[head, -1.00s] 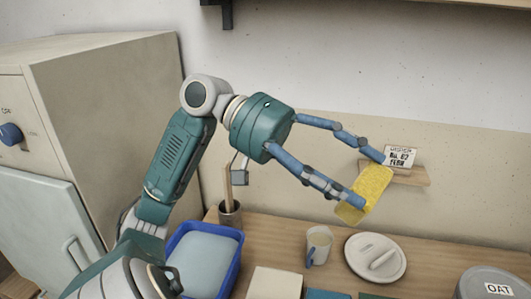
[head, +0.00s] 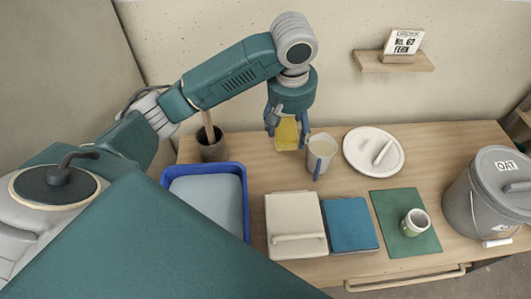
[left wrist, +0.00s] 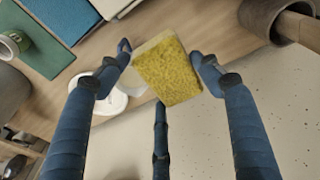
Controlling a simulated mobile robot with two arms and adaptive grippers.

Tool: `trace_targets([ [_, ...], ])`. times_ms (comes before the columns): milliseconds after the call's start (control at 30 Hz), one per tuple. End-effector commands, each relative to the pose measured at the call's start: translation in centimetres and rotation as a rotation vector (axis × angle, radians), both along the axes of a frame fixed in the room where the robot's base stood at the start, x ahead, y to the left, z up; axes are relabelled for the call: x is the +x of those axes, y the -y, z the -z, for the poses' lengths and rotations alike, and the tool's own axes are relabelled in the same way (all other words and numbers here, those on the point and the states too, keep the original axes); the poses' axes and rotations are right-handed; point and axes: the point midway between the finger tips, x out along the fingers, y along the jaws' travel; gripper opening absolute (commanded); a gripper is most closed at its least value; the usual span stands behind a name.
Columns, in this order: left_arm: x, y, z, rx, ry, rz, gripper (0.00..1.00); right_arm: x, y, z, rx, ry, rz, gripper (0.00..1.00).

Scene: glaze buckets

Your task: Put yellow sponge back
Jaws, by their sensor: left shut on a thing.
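My left gripper (head: 287,128) points down over the back of the wooden table and is shut on the yellow sponge (head: 286,138). The left wrist view shows the sponge (left wrist: 172,74) between the blue fingers, its rough yellow face toward the camera and a paler layer along one side. My right gripper is not in view.
A blue tub (head: 245,200) with a pale filling stands front left. A cream box (head: 293,215), a blue slab (head: 350,225), a green mat (head: 392,212) with a small cup (head: 414,221), a white lid (head: 362,140) and an OAT bucket (head: 490,205) occupy the table. A wall shelf (head: 420,66) holds a card.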

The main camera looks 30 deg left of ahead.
Motion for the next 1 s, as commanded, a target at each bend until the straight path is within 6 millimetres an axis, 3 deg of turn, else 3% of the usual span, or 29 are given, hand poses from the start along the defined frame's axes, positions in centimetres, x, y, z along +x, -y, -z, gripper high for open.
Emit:
trace_targets([
  [267,0.5,-1.1,3.4,0.048,-0.063,-0.036,0.47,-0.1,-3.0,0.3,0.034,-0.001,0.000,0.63],
  [700,0.4,-1.1,14.7,0.045,-0.062,-0.035,0.47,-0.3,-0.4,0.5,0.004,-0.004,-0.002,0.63],
  [1000,0.4,-1.0,17.9,0.044,-0.059,-0.034,0.47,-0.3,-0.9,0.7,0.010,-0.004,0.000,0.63],
])
